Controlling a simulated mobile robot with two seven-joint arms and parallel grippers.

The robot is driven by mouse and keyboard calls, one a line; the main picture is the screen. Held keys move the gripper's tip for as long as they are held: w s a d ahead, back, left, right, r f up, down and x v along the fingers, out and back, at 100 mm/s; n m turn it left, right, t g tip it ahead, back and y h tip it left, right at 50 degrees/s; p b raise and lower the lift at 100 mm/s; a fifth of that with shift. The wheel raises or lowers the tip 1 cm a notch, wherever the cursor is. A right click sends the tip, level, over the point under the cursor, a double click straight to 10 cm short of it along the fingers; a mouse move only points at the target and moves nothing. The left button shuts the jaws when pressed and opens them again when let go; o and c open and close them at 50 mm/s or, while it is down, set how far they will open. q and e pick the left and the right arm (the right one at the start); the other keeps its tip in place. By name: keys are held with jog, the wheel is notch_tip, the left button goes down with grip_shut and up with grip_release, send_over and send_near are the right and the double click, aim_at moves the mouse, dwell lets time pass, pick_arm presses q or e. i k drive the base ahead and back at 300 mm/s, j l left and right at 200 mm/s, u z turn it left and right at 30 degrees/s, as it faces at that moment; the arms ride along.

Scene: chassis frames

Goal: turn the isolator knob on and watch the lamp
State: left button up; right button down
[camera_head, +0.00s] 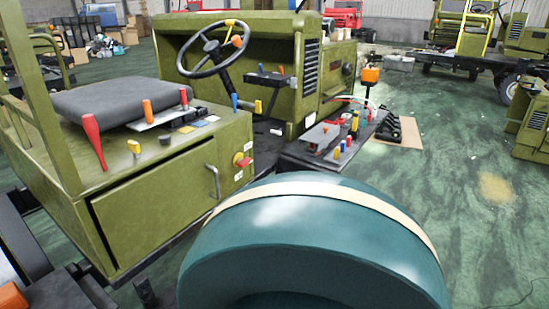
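Neither of my grippers is in view, and nothing is touching the knob.
The green vehicle cab has a steering wheel (213,50), a dark seat cushion (120,96) and several coloured levers. A grey pull handle (213,181) sticks out left of the knob. A dark tray (300,160) with small items stands right. Green floor (455,150) is open further right.

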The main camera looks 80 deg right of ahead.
aim_at(242, 163)
jog(key=z, duration=2.35)
jog(key=i+l+u, duration=0.15)
jog(key=u, duration=0.2)
jog(key=i+l+u, duration=0.1)
jog(key=l+u, duration=0.3)
jog(key=i+l+u, duration=0.1)
jog(key=l, duration=0.3)
jog(key=i+l, duration=0.15)
jog(key=l, duration=0.25)
jog(key=i+l+u, duration=0.15)
jog(key=l, duration=0.7)
jog(key=i+l+u, duration=0.15)
jog(key=l, duration=0.25)
